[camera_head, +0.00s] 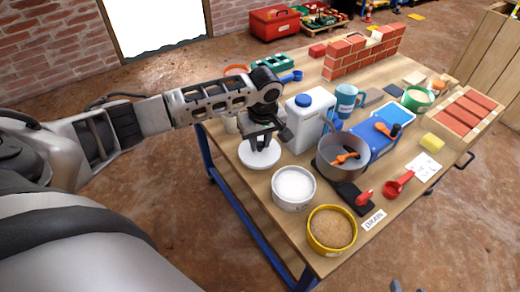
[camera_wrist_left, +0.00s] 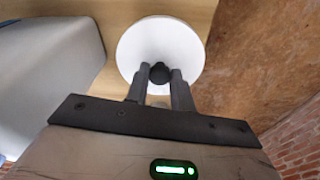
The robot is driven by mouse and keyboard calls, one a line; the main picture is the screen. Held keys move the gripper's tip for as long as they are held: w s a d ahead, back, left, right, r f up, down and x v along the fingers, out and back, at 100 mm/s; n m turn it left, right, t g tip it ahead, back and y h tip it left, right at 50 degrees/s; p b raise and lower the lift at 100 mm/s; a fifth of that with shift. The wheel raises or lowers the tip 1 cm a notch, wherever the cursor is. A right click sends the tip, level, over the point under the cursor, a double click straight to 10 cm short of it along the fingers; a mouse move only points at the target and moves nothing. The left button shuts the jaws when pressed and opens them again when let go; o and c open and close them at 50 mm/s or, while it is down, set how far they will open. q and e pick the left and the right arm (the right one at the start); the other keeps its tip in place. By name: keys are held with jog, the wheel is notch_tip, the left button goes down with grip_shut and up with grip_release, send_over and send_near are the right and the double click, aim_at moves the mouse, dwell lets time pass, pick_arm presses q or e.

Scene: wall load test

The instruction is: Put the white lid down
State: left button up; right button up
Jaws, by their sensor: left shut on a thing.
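The white lid (camera_head: 258,156) is a round disc at the left edge of the workbench in the head view. It also shows in the left wrist view (camera_wrist_left: 187,42), with a dark knob (camera_wrist_left: 159,73) at its middle. My left gripper (camera_head: 261,146) points down over the lid, its fingers closed around the knob; the fingers also show in the wrist view (camera_wrist_left: 160,78). Whether the lid touches the tabletop is hard to tell. A white tub (camera_head: 293,188) with white contents stands uncovered just to the lower right of the lid.
A white jug with a blue cap (camera_head: 308,112) stands right of my left gripper. A metal pot (camera_head: 341,157) and a yellow-rimmed tub of brown grains (camera_head: 331,230) stand nearby. A small brick wall (camera_head: 364,54) is at the back. The table (camera_head: 247,190) has a narrow bare strip along its left edge.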

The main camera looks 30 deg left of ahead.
aim_at(260, 146)
pick_arm(q)
notch_tip(260, 146, down, 3)
jog(key=shift+b, duration=0.3)
jog(key=shift+f, duration=0.1)
jog(key=o, duration=1)
jog(key=shift+f, duration=0.1)
